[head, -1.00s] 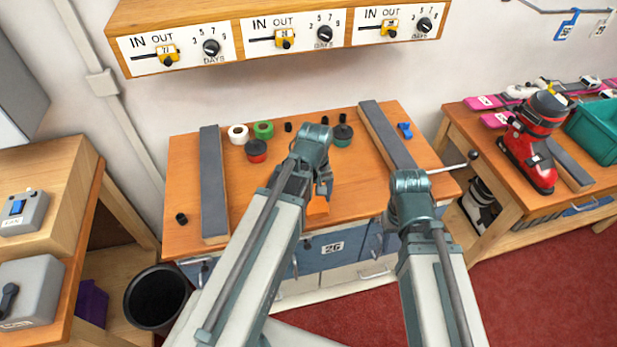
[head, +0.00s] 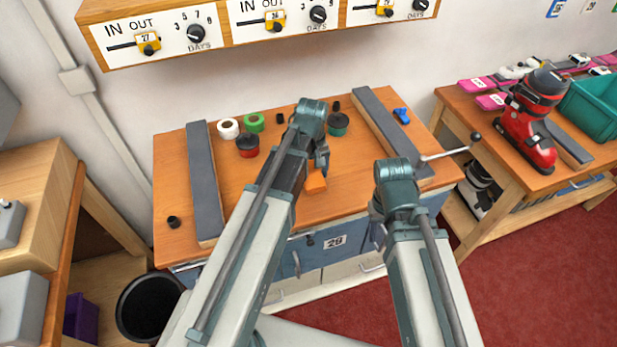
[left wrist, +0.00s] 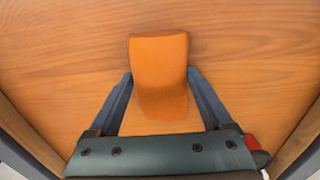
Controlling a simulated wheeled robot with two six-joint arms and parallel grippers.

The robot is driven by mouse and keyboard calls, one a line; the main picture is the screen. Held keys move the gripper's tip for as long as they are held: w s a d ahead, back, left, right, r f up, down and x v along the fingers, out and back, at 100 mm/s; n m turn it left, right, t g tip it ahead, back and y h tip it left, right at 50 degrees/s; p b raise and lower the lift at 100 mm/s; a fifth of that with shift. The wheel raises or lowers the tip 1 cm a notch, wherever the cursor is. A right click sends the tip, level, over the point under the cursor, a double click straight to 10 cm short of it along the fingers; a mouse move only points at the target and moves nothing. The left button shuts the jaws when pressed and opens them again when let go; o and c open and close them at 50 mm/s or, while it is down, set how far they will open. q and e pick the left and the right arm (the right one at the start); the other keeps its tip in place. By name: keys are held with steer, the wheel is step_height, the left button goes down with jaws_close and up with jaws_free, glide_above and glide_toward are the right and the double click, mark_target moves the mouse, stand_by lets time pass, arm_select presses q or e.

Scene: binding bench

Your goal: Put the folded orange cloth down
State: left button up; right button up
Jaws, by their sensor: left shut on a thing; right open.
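The folded orange cloth (head: 316,184) is in my left gripper (head: 319,170), over the front middle part of the wooden bench top (head: 240,205). In the left wrist view the cloth (left wrist: 160,62) stands out between the two blue-grey fingers (left wrist: 160,92), which hold it at its sides. Bare wood lies around it. I cannot tell whether the cloth's lower edge touches the wood. My right arm is bent at the bench's front right. Its fingers are hidden behind the arm.
Grey rails (head: 206,185) and (head: 390,130) run along both sides of the bench top. White tape (head: 228,128), green tape (head: 254,122) and a red-black tin (head: 247,146) stand at the back left. A small black cylinder (head: 173,222) stands front left.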

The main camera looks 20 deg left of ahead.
arm_select(q)
steer(key=shift+f, duration=0.15)
steer(key=o, duration=1)
steer(key=shift+o, duration=0.2)
